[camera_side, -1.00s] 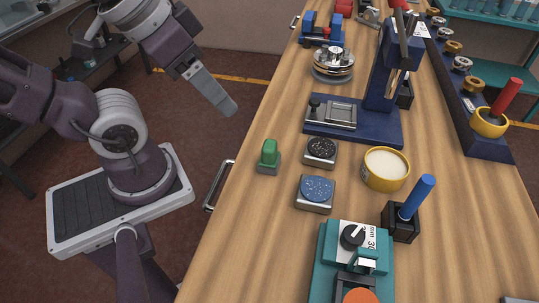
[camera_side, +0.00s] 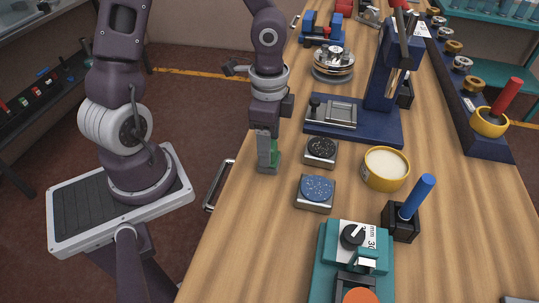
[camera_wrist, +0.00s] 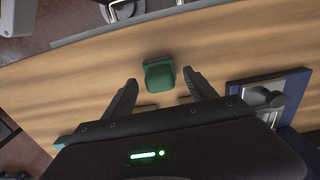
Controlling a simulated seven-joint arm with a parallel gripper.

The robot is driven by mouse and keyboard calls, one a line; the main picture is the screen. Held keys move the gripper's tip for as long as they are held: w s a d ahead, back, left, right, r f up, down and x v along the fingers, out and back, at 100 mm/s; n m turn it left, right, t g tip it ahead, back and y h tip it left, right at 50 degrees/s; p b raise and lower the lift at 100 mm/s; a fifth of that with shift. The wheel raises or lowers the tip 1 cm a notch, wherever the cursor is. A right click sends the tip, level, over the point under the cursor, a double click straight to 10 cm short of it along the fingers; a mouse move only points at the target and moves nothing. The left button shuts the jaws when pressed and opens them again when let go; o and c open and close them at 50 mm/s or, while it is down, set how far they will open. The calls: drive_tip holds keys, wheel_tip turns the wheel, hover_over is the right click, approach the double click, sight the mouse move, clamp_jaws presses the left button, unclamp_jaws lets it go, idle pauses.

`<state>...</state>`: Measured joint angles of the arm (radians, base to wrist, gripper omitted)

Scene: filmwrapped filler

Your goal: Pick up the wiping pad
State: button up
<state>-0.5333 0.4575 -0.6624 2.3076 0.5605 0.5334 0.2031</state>
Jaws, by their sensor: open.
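The green block on a grey base (camera_side: 275,147), which looks like the wiping pad, stands upright near the left edge of the wooden bench. My gripper (camera_side: 266,150) points down at it, and a grey finger hides part of the green in the side view. In the wrist view the green block (camera_wrist: 159,76) lies between the two spread fingertips of my gripper (camera_wrist: 160,79), with a gap on each side. My gripper is open and holds nothing. I cannot tell exactly how far down the block the fingertips reach.
A black-topped square tin (camera_side: 320,151) and a blue-topped one (camera_side: 315,192) stand close right. Beyond them are a yellow bowl (camera_side: 386,169), a blue press stand (camera_side: 380,125) and a blue-handled tool (camera_side: 416,197). A teal device (camera_side: 325,250) is in front. Bare wood (camera_side: 240,210) lies in front of the pad.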

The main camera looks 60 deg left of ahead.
wheel_tip(320, 180, down, 3)
drive_tip(key=shift+r, duration=0.2)
clamp_jaws()
wheel_tip(320, 180, up, 9)
drive_tip(key=shift+w+r, duration=0.1)
drive_tip(key=shift+r, duration=0.05)
drive_tip(key=shift+d+r, duration=0.1)
drive_tip(key=shift+r, duration=0.35)
